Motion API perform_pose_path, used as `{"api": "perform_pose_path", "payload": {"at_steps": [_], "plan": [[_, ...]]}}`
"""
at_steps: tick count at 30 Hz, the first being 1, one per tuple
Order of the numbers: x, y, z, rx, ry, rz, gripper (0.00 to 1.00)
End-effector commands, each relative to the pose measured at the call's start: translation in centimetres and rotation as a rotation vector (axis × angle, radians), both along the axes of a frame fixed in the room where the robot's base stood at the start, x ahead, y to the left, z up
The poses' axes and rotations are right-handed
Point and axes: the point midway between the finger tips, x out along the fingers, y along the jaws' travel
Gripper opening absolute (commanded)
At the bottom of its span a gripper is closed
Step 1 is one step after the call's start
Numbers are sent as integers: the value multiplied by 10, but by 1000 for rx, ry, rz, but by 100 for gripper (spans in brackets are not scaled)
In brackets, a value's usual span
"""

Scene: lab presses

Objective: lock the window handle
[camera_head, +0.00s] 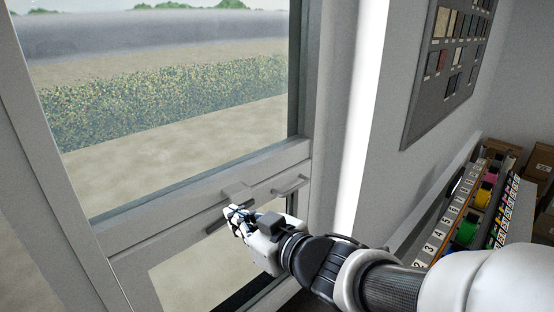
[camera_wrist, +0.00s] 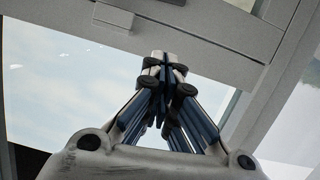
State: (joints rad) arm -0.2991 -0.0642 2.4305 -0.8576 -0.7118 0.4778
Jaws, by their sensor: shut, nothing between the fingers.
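The window has a light grey frame (camera_head: 165,208) with a large glass pane above a lower pane. A grey bar handle (camera_head: 290,186) sits on the right part of the horizontal rail, lying roughly along it. A small pale block (camera_head: 237,191) sits on the rail left of it; a similar block (camera_wrist: 113,16) shows at the upper left in the wrist view. My gripper (camera_head: 232,209) is just below the pale block, left of and below the bar handle. Its fingertips (camera_wrist: 163,62) are together and empty. I cannot tell whether they touch the rail.
A shelf with numbered slots and coloured spools (camera_head: 466,228) stands at the right. Brown boxes (camera_head: 540,160) are behind it. A sample board (camera_head: 447,62) hangs on the right wall. A white wall edge (camera_head: 352,120) stands right of the window.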

Motion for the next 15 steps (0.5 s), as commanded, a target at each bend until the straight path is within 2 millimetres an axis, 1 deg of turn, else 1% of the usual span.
{"api": "perform_pose_path", "payload": {"at_steps": [5,8,15], "plan": [[5,6,-2,0,0,2,0],[14,17,-6,1,2,4,0],[48,54,-19,0,3,2,0]]}}
